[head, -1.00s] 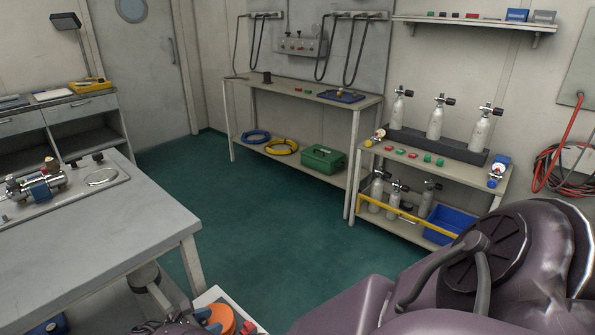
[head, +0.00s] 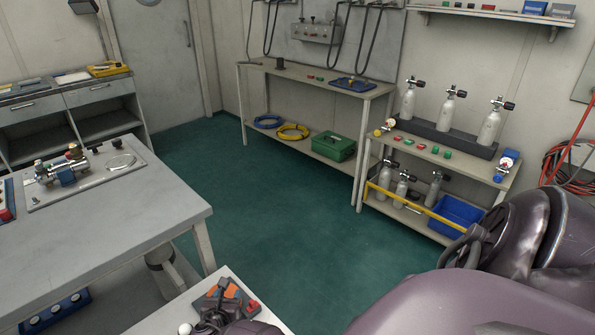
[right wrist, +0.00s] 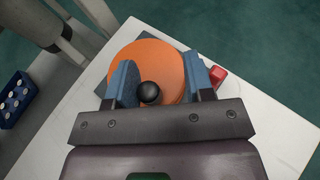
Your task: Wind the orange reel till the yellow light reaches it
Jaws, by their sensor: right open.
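The orange reel (right wrist: 152,55) is a flat disc with a black knob (right wrist: 149,93), on a white-topped stand. In the head view the reel (head: 231,291) shows only in part, behind my right gripper. My right gripper (right wrist: 160,72) is open over the reel, its two blue fingers on either side of the knob. The knob looks nearer the left finger; I cannot tell whether it touches. I cannot make out a yellow light on or near the reel. My left gripper is not in view.
The white stand top (head: 262,323) has a red block (right wrist: 217,75) beside the reel. A grey workbench (head: 150,215) with valve fittings stands at the left. Shelves with gas cylinders (head: 447,107) stand at the right. The green floor (head: 270,210) between is clear.

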